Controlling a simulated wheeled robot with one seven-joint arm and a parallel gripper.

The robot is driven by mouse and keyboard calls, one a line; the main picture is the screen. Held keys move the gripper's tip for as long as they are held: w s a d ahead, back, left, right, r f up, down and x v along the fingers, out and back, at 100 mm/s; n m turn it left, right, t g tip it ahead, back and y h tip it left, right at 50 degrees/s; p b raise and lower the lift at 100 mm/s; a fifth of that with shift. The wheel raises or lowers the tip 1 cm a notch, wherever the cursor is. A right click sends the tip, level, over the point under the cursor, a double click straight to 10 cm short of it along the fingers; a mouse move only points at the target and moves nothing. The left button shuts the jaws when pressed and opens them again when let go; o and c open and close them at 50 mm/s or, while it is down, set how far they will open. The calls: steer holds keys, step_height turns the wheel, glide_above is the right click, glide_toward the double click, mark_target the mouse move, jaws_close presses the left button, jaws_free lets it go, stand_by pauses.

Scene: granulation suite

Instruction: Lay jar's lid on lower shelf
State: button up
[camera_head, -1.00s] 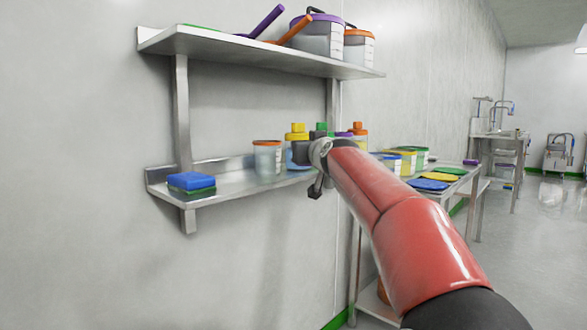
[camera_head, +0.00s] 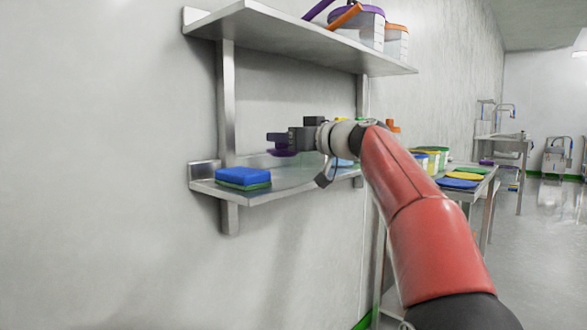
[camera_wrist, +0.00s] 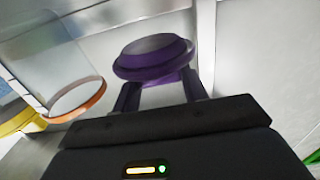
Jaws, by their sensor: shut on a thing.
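My gripper (camera_head: 277,138) is shut on a purple lid (camera_head: 282,151) and holds it above the lower shelf (camera_head: 290,185), left of its middle. In the wrist view the lid (camera_wrist: 155,60) is round and purple, gripped between both fingers. The lower shelf is a metal ledge on the wall. Its left end carries a blue and green sponge stack (camera_head: 243,176). A clear jar with an orange rim (camera_wrist: 75,100) shows beside the lid in the wrist view. My arm hides much of the shelf's right part in the head view.
The upper shelf (camera_head: 310,38) runs above my gripper and holds a purple-lidded container (camera_head: 365,27) and an orange-rimmed one (camera_head: 396,42). A side table at right carries tubs and coloured pads (camera_head: 458,183). Bare shelf surface lies right of the sponges.

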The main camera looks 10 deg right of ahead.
step_height(320, 180, down, 5)
steer(key=shift+r+b, duration=0.1)
steer(key=shift+b, duration=0.75)
steer(key=o, duration=1)
steer(key=b+v, duration=0.2)
steer(key=v, duration=1)
steer(key=shift+b, duration=0.3)
steer(key=shift+s, duration=0.1)
